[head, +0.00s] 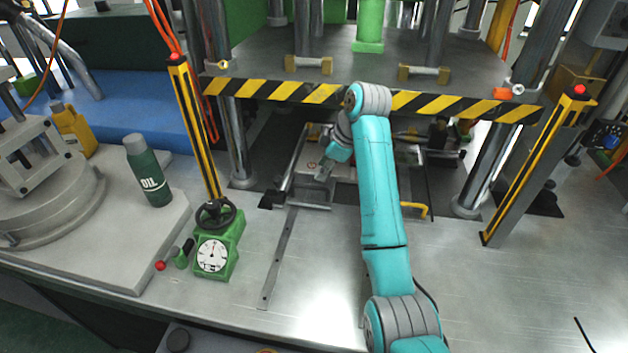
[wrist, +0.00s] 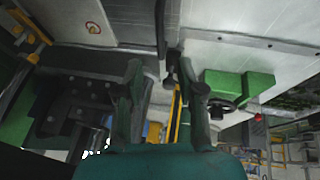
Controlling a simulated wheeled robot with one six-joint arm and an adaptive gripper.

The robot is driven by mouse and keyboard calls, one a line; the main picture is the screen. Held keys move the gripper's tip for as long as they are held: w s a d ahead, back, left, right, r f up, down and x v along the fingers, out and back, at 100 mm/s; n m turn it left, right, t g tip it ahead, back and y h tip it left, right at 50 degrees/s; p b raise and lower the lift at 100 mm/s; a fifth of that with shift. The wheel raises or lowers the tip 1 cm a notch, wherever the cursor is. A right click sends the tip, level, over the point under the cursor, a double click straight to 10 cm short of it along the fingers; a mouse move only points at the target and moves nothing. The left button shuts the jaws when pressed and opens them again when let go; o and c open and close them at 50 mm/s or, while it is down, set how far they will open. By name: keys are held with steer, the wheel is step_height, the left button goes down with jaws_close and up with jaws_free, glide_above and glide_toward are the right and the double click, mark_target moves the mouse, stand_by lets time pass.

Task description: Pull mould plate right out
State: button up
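A flat grey mould plate (head: 312,150) with a small warning mark lies low between the press columns in the head view. It also shows at the upper left in the wrist view (wrist: 125,22). I cannot tell whether either finger touches anything. My teal arm hides the middle of the press opening. A yellow handle (head: 417,211) shows to the right of my arm.
The striped press platen (head: 275,90) hangs above the opening. Striped posts (head: 197,130) stand at both sides. A green valve with a gauge (head: 214,254) and a flat metal rail (head: 280,255) are at front left. The bench (head: 480,290) is clear at front right.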

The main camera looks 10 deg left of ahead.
mark_target(314, 188)
steer(key=x, duration=0.8)
jaws_close()
